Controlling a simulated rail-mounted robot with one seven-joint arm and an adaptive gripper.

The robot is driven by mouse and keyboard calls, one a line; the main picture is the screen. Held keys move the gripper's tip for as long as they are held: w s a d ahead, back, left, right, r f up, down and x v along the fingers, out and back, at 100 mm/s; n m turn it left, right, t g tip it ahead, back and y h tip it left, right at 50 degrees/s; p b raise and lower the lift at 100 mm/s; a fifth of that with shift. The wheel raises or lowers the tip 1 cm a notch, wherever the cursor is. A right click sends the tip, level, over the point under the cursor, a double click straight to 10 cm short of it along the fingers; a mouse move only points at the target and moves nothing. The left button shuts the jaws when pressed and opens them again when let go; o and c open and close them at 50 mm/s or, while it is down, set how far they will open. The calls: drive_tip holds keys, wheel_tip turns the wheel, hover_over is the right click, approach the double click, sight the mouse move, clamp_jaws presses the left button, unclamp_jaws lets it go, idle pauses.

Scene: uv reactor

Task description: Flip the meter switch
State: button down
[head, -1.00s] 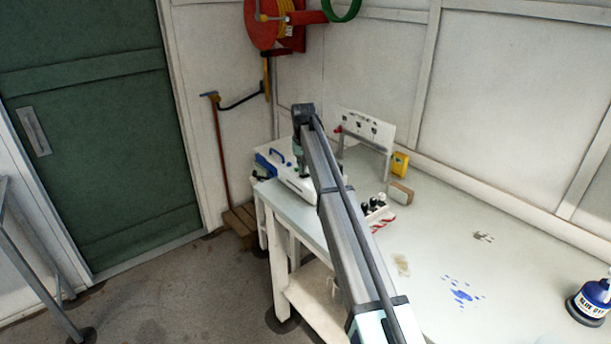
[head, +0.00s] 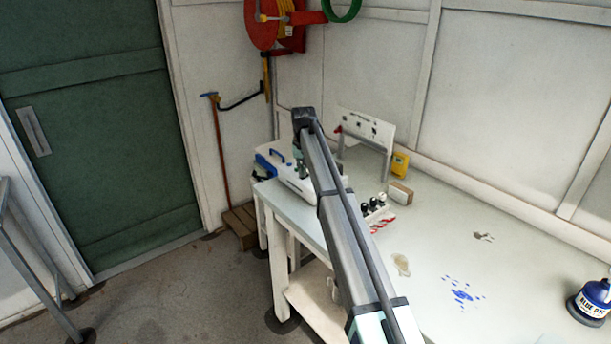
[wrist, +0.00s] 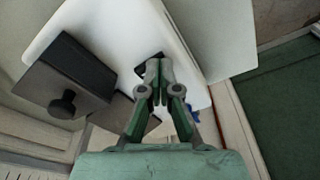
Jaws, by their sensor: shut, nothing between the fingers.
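A white device (head: 297,187) with a blue handle (head: 266,162) stands at the far left end of the table, partly hidden by my arm. In the wrist view its white casing (wrist: 195,45) fills the upper middle. A small black part (wrist: 148,68), which looks like a switch, sits on the casing right at my fingertips. My gripper (wrist: 158,68) is shut and empty, its tips over or against that black part; I cannot tell whether they touch. The tips partly hide it, so its position is unclear. In the head view my gripper (head: 299,168) is small, above the device.
A dark box with a round knob (wrist: 63,104) is left of my fingers. On the table (head: 440,240) are a white panel on a stand (head: 368,128), a yellow box (head: 400,163), a small carton (head: 400,193), black-capped bottles (head: 374,204) and a blue bottle (head: 592,300).

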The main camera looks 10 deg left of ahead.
drive_tip(key=shift+r+p, duration=1.65)
drive_tip(key=shift+r, duration=1.9)
